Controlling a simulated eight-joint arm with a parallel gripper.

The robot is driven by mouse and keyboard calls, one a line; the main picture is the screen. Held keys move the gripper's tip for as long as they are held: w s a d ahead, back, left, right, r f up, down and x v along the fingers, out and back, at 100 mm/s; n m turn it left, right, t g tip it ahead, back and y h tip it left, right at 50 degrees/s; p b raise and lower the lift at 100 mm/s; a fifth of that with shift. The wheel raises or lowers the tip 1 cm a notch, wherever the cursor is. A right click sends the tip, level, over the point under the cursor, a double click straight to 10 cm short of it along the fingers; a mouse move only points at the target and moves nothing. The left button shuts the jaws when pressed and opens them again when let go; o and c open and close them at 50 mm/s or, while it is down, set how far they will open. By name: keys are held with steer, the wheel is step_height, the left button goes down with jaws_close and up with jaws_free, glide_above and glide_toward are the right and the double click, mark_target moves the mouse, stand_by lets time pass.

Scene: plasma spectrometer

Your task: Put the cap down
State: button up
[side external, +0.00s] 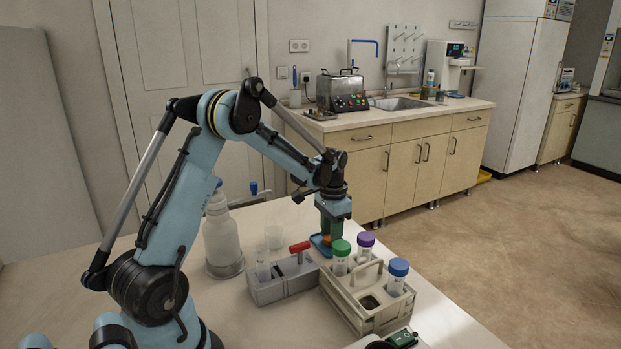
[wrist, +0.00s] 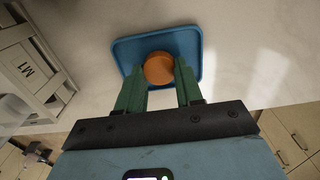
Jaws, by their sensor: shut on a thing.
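An orange cap (wrist: 158,69) is between the two green fingers of my gripper (wrist: 160,80) in the wrist view. The cap is over a small blue tray (wrist: 190,40); I cannot tell whether it touches the tray floor. In the side view my gripper (side external: 327,238) points down at the blue tray (side external: 318,245), behind the tube rack. The orange cap (side external: 327,239) shows there as a small patch between the fingers, low over the tray.
A beige rack (side external: 352,309) with green-, purple- and blue-capped tubes stands in front of the tray. A grey holder (side external: 282,284) with a red-handled tool is to its left. A white bottle (side external: 221,240) and a clear beaker (side external: 274,237) stand farther left.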

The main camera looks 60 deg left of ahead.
steer(key=shift+f, duration=0.15)
steer(key=o, duration=1)
step_height(320, 180, up, 12)
steer(key=s+d+r+t, duration=0.2)
steer(key=s+d, duration=0.1)
steer(key=d, duration=0.3)
steer(key=s+d+r+t, duration=0.2)
steer(key=d, duration=0.4)
steer(key=s+d+f+t, duration=0.1)
steer(key=s+d, duration=0.1)
steer(key=d, duration=0.1)
steer(key=s+d+f+t, duration=0.1)
steer(key=s+d, duration=0.1)
steer(key=s+d+f+t, duration=0.1)
steer(key=s+d, duration=0.2)
steer(key=shift+d, duration=0.3)
steer(key=shift+r, duration=0.1)
